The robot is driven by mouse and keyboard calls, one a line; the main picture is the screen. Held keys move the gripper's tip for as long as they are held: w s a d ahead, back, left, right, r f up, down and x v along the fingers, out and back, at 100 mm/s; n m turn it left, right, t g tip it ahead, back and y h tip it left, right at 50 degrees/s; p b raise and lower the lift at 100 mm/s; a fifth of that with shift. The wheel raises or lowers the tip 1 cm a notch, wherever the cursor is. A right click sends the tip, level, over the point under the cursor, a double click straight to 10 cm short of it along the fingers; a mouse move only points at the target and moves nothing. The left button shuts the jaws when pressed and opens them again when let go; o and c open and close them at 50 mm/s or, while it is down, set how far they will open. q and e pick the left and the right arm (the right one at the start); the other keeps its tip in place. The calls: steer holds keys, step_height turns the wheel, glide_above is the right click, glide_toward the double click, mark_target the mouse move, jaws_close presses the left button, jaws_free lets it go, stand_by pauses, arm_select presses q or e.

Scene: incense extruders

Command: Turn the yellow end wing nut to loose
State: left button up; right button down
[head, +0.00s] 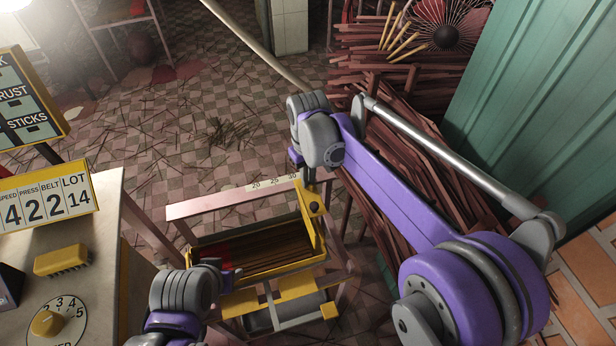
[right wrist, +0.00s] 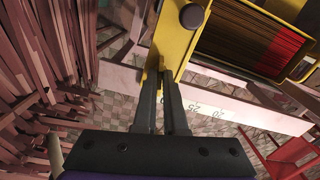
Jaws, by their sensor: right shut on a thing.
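The yellow end plate (head: 309,222) stands at the right end of the stick tray, with a dark round knob (head: 314,208) on its face that may be the wing nut. In the right wrist view the yellow end plate (right wrist: 176,40) and the dark knob (right wrist: 193,15) show closer. My right gripper (head: 309,183) is shut on the plate's upper edge, and its fingers (right wrist: 166,85) are apart from the knob. No wings can be made out on the knob. My left gripper (head: 230,279) is by the tray's near left side; its fingertips are too small to judge.
The tray (head: 265,268) holds brown sticks and a red part. A pale rail with a number scale (head: 232,197) runs behind it. Stick bundles (head: 400,150) lie right, by a green wall (head: 545,90). A table (head: 100,260) with a dial (head: 56,322) is left.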

steer(key=n, duration=0.4)
steer(key=shift+n, duration=2.6)
steer(key=c, duration=1)
jaws_free()
step_height(320, 180, up, 11)
steer(key=shift+f+p, duration=0.1)
steer(key=shift+p, duration=0.3)
